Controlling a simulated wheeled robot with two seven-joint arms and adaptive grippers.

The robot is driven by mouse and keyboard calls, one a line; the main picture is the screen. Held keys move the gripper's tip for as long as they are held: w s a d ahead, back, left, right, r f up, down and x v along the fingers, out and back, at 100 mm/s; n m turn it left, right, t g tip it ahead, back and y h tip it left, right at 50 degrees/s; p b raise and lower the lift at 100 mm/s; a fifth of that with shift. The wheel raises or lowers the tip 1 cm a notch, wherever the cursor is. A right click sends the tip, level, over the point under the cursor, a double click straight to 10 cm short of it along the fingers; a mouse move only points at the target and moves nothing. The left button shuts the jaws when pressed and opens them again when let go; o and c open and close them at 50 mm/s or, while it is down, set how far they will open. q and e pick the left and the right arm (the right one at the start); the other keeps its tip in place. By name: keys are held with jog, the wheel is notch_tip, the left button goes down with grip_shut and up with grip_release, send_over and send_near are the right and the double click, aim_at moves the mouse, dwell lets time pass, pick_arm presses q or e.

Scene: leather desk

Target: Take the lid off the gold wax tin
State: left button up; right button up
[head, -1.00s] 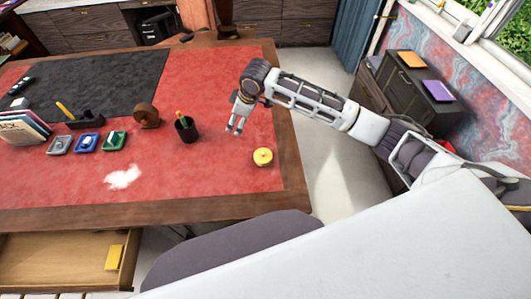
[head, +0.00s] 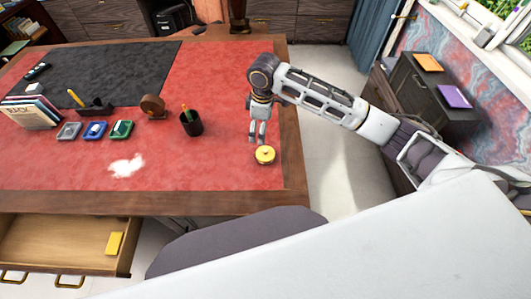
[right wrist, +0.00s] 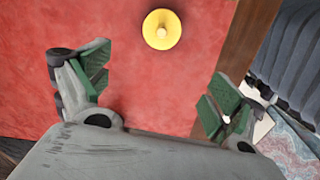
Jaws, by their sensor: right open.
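The gold wax tin (head: 264,156) sits on the red leather desk top near its right edge. In the right wrist view its round gold lid (right wrist: 161,30) shows from above with a pale knob in the middle, and the lid appears to be on the tin. My right gripper (head: 259,139) is above and just behind the tin, pointing down. In the right wrist view its two green-padded fingers (right wrist: 157,91) are wide apart with nothing between them. The tin lies ahead of the fingers, apart from them. My left gripper is not in view.
A black pen cup (head: 191,124) stands left of my right gripper. A wooden tape-like roll (head: 152,107), small coloured boxes (head: 95,130) and books (head: 30,112) are further left. A white patch (head: 126,165) marks the leather. A drawer (head: 60,250) stands open at the front left.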

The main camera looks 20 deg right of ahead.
jog(key=shift+s+d+h, duration=0.3)
jog(key=shift+s+d, duration=0.15)
jog(key=shift+d, duration=0.1)
send_over(265, 150)
jog(key=shift+s+a+f, duration=0.1)
jog(key=shift+s+f, duration=0.05)
jog(key=shift+f, duration=2.05)
jog(key=shift+s+a+f, duration=0.1)
jog(key=shift+s+f, duration=0.05)
jog(key=shift+f, duration=2)
jog(key=shift+w+d+f+p, duration=0.15)
jog(key=shift+f+p, duration=0.1)
jog(key=shift+f, duration=1.05)
jog(key=shift+w+d+f+p, duration=0.1)
jog(key=shift+f+p, duration=0.1)
jog(key=shift+f, duration=1.1)
